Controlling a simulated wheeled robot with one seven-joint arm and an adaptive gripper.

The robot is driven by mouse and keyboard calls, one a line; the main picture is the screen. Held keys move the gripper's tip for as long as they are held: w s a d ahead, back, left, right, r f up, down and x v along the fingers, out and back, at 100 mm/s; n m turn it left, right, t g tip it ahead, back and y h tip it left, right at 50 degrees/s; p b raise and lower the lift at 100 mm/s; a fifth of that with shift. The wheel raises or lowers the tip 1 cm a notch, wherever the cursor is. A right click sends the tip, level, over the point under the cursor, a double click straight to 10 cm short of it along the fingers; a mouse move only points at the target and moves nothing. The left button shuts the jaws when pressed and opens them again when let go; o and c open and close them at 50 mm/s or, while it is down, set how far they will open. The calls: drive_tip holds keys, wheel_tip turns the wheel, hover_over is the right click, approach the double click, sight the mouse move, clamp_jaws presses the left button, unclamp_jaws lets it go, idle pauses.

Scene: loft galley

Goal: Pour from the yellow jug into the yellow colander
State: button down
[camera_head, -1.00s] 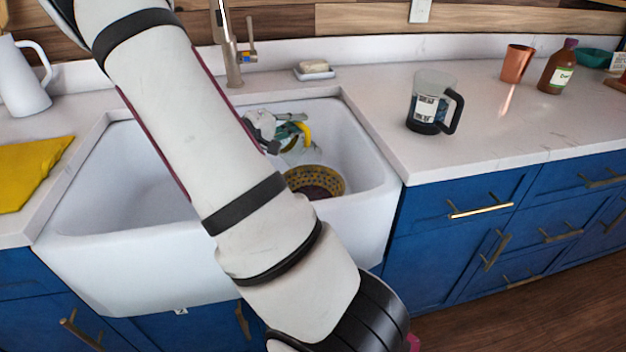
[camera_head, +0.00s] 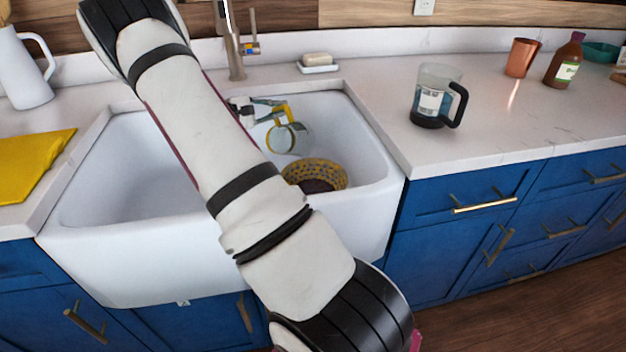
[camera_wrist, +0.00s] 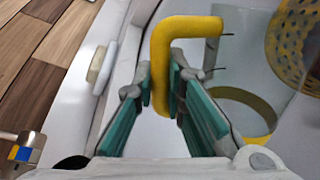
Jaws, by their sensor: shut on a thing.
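The yellow jug has a clear body with a yellow ring and a yellow handle. In the head view the jug (camera_head: 281,139) is up in the sink, tilted, with its round end facing the camera. My gripper (camera_head: 270,112) is shut on its handle; the wrist view shows the handle (camera_wrist: 172,45) between the green finger pads of my gripper (camera_wrist: 168,92). The yellow colander (camera_head: 320,172), patterned with holes and dark inside, sits in the sink just below and right of the jug. Part of it also shows in the wrist view (camera_wrist: 283,42). I cannot see any contents leaving the jug.
The white sink (camera_head: 125,270) surrounds the colander, and its left part looks empty. The faucet (camera_head: 233,45) rises behind. A soap dish (camera_head: 318,68) stands on the back ledge. A clear pitcher with a black handle (camera_head: 433,100) stands on the right counter.

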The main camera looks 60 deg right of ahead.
drive_tip(key=shift+w+d+f+n+b, duration=0.15)
drive_tip(key=shift+w+f+n+b, duration=0.2)
drive_tip(key=shift+f, duration=0.25)
drive_tip(key=shift+w+d+f+n+b, duration=0.1)
drive_tip(key=shift+w+f+n+b, duration=0.2)
drive_tip(key=shift+f, duration=0.25)
drive_tip(key=shift+w+r+n+g+p, duration=0.2)
drive_tip(key=shift+r+n+g+p, duration=0.15)
drive_tip(key=shift+r, duration=0.15)
drive_tip(key=shift+w+d+r, duration=0.15)
drive_tip(key=shift+r, duration=0.05)
drive_tip(key=w+d+f+n+g+b, duration=0.1)
drive_tip(key=w+d+f+n+b, duration=0.1)
drive_tip(key=w+f+n+b, duration=0.3)
drive_tip(key=r+p, duration=0.1)
drive_tip(key=r, duration=0.2)
drive_tip(key=r+n+p, duration=0.1)
drive_tip(key=r, duration=0.3)
drive_tip(key=r+n+p, duration=0.1)
drive_tip(key=r, duration=0.2)
drive_tip(key=shift+w+d+r+h+p, duration=0.2)
drive_tip(key=shift+w+h+p, duration=0.1)
drive_tip(key=shift+p, duration=0.1)
drive_tip(key=shift+w+d+r+n+g+p, duration=0.15)
drive_tip(key=shift+w+r+n+g, duration=0.1)
drive_tip(key=shift+r+n, duration=0.35)
drive_tip(key=shift+w+d+r+n+g+p, duration=0.15)
drive_tip(key=shift+w+r+n, duration=0.1)
drive_tip(key=shift+r+n, duration=0.3)
drive_tip(key=shift+a, duration=0.1)
